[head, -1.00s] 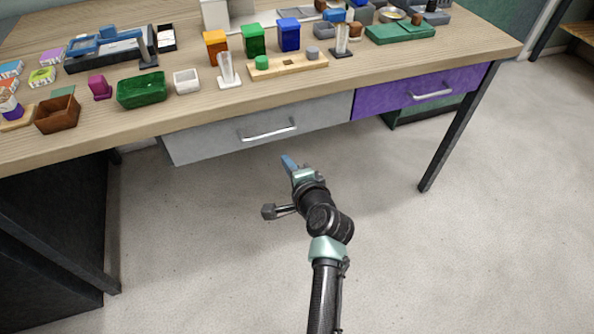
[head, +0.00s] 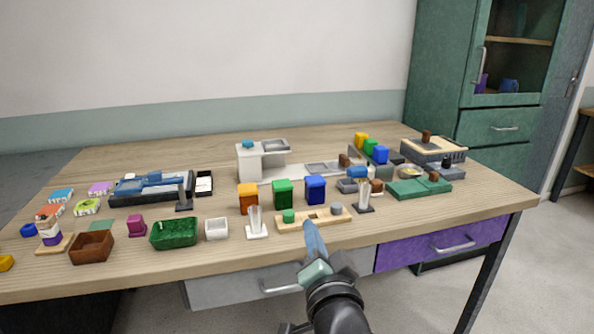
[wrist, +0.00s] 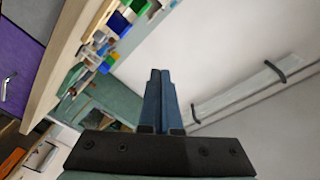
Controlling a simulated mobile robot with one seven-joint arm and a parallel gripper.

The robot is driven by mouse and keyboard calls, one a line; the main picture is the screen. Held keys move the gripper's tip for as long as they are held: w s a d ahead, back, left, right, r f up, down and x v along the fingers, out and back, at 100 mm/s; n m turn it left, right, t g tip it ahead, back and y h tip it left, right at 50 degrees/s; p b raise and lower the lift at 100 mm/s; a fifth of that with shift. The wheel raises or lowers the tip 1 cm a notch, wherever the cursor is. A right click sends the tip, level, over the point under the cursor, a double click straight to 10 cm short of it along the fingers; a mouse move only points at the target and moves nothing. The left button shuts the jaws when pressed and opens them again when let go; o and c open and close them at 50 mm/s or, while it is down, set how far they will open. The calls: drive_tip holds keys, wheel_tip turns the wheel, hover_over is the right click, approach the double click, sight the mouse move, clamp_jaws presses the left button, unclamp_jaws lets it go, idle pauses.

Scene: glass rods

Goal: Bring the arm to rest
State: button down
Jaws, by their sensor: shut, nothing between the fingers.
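My gripper (head: 312,236) is in front of the table's front edge, in the lower middle of the head view. Its blue fingers point up and away from me, and their tips overlap the front of the wooden block with holes in the picture. In the wrist view the blue fingers (wrist: 157,98) lie side by side, shut, with nothing between them. The wrist view is tilted, with the wall and ceiling behind the fingers and the tabletop at the upper left.
The wooden table (head: 400,228) carries orange, green and blue boxes, a wooden block (head: 341,220), glass rods in stands (head: 256,226) and several trays. Below its front edge are a grey drawer (head: 225,291) and a purple drawer (head: 400,254). A green cabinet (head: 440,70) stands behind right.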

drive_tip(key=s+a+r+n+t+h, duration=0.1)
drive_tip(key=s+r+n+t, duration=0.15)
drive_tip(key=r, duration=0.75)
drive_tip(key=s+a+r+n+t, duration=0.1)
drive_tip(key=s+r+n+t, duration=0.2)
drive_tip(key=r, duration=0.7)
drive_tip(key=s+r+n+t+h, duration=0.2)
drive_tip(key=s+r+n+t, duration=0.15)
drive_tip(key=s+r, duration=1.1)
wheel_tip(320, 180, up, 18)
drive_tip(key=p, duration=1.8)
drive_tip(key=shift+s+a+m+t+p, duration=0.15)
drive_tip(key=shift+a+m+t+p, duration=0.15)
drive_tip(key=shift+a+m+p, duration=0.1)
